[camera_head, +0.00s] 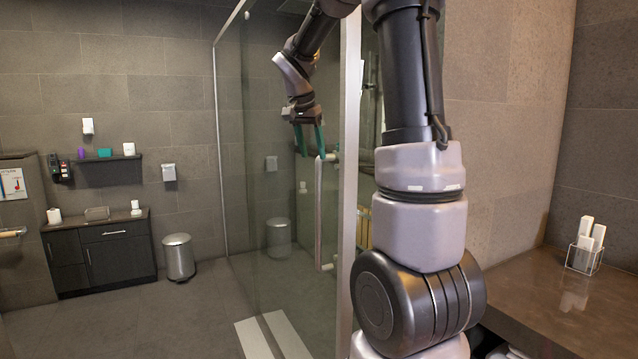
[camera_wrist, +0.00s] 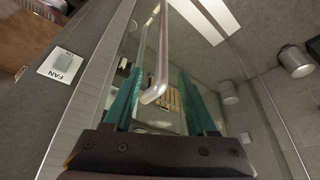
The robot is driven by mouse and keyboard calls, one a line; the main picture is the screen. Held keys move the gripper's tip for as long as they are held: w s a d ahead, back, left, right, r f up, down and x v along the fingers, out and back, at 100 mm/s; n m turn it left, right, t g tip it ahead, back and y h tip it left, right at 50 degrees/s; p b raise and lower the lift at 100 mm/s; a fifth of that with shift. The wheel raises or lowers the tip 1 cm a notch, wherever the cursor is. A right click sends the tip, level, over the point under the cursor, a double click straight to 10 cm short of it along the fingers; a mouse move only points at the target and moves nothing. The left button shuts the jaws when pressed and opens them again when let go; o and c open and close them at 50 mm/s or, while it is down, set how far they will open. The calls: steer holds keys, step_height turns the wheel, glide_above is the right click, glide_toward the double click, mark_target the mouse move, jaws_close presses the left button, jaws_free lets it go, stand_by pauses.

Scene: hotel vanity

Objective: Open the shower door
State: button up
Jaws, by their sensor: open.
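The glass shower door (camera_head: 280,190) stands in the middle of the head view, beside a pale upright post (camera_head: 350,150). It looks closed, though my arm covers part of that side. Its handle (camera_head: 319,215) is a vertical metal bar with short mounts at top and bottom. My gripper (camera_head: 312,155), with teal fingers pointing down, is at the upper end of the handle. In the wrist view the open fingers (camera_wrist: 160,72) lie on either side of the handle (camera_wrist: 162,45), with gaps visible. Contact cannot be told.
A brown counter (camera_head: 520,285) with a small wire holder (camera_head: 584,258) is at the right. A dark cabinet (camera_head: 105,262) and a metal bin (camera_head: 179,257) stand at the far left. A FAN switch plate (camera_wrist: 62,66) is on the wall. The floor left of the door is clear.

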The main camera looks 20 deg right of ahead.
mark_target(317, 173)
steer(key=x, duration=0.7)
steer(key=w+x, duration=0.1)
steer(key=x, duration=0.3)
steer(key=shift+d, duration=0.1)
steer(key=shift+r, duration=0.1)
jaws_close()
stand_by(1.0)
